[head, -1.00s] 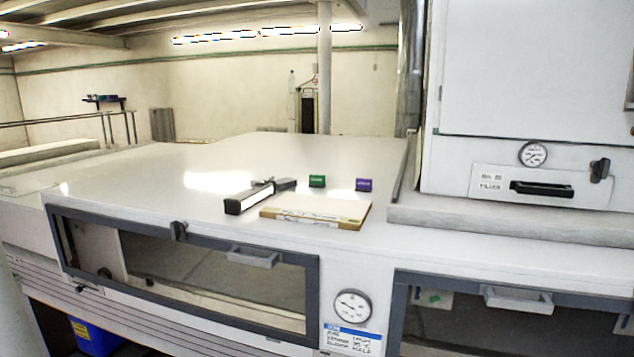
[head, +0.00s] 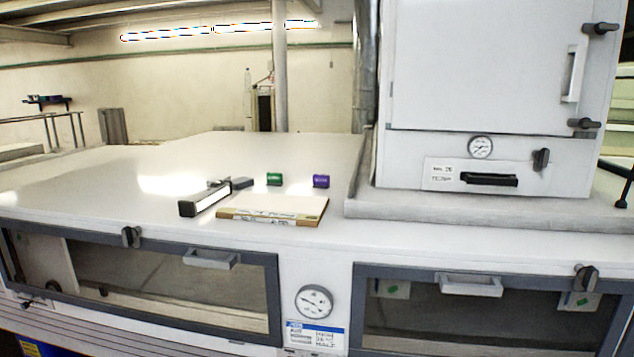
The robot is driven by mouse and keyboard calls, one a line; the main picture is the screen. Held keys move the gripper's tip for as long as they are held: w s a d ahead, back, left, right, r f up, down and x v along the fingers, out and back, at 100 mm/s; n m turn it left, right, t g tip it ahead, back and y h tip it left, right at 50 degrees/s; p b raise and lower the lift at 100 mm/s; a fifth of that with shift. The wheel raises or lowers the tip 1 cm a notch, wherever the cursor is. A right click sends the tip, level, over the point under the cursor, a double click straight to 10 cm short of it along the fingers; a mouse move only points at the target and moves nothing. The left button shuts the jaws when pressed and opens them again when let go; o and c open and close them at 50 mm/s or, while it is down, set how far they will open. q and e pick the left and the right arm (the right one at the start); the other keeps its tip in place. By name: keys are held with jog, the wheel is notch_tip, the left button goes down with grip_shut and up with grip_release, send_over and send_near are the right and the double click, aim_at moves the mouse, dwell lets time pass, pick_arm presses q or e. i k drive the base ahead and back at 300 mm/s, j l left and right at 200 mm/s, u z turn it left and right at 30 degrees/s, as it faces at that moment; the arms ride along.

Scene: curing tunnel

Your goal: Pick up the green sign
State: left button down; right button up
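The green sign (head: 274,179) is a small green block standing on the white top of the curing tunnel (head: 120,170). A similar purple sign (head: 320,181) stands to its right. The green sign is behind a flat board with paper on it (head: 272,210), and right of a black and white bar-shaped tool (head: 208,199). Any writing on the green sign is too small to read. Neither of my grippers shows in the head view.
A white cabinet (head: 480,80) with a gauge and handles stands on a raised slab at right. Windowed doors with protruding handles (head: 212,259) line the front. The top left of the signs is mostly clear.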

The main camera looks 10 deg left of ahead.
aim_at(272, 180)
jog(key=i+j+z, duration=0.45)
jog(key=i+j, duration=0.25)
jog(key=i, duration=0.15)
